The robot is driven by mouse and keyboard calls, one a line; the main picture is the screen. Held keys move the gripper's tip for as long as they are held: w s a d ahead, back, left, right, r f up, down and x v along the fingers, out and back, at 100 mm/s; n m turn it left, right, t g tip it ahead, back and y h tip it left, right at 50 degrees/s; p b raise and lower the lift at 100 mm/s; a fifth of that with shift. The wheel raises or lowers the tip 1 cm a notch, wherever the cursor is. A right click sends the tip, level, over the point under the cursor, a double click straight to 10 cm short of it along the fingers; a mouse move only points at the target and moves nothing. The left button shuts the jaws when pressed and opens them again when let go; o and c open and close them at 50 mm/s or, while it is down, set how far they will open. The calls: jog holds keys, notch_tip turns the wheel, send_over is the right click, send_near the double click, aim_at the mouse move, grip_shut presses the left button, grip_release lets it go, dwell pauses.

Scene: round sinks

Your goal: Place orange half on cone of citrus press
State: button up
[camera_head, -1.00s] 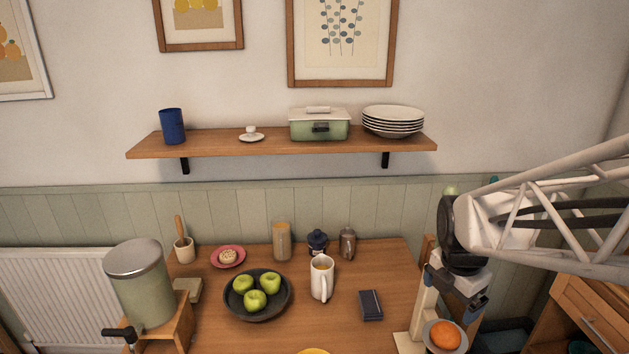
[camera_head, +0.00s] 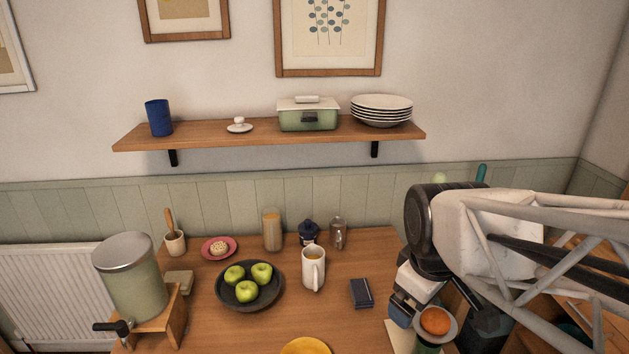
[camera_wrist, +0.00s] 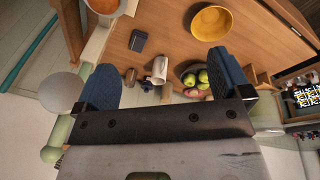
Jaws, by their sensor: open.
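The orange half (camera_head: 435,320) sits on the grey dish-like top of a green-bodied stand (camera_head: 428,346), which looks like the citrus press, at the lower right of the head view. The cone is not visible; the orange covers the middle of the dish. In the wrist view the orange (camera_wrist: 103,5) shows at the top left edge, outside the jaws. My gripper (camera_head: 405,308) is just left of the orange and appears apart from it. In the wrist view its blue fingers (camera_wrist: 162,65) are spread wide with nothing held between them.
The wooden table holds a black bowl (camera_head: 222,297) of green apples, a white mug (camera_head: 313,268), a dark notebook (camera_head: 361,293) and a yellow bowl (camera_head: 305,346). A green dispenser (camera_head: 133,280) stands at left. A shelf (camera_head: 270,137) runs along the wall. Table space around the notebook is clear.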

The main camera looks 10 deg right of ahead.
jog(key=shift+s+a+r+m, duration=0.2)
jog(key=shift+s+a+m, duration=0.35)
jog(key=shift+m, duration=0.6)
jog(key=shift+s+a+r+m, duration=0.35)
jog(key=shift+s+m, duration=0.35)
jog(key=shift+m, duration=0.5)
jog(key=shift+s+a+r+m, duration=0.1)
jog(key=shift+s+a+m, duration=0.5)
jog(key=shift+m, duration=0.55)
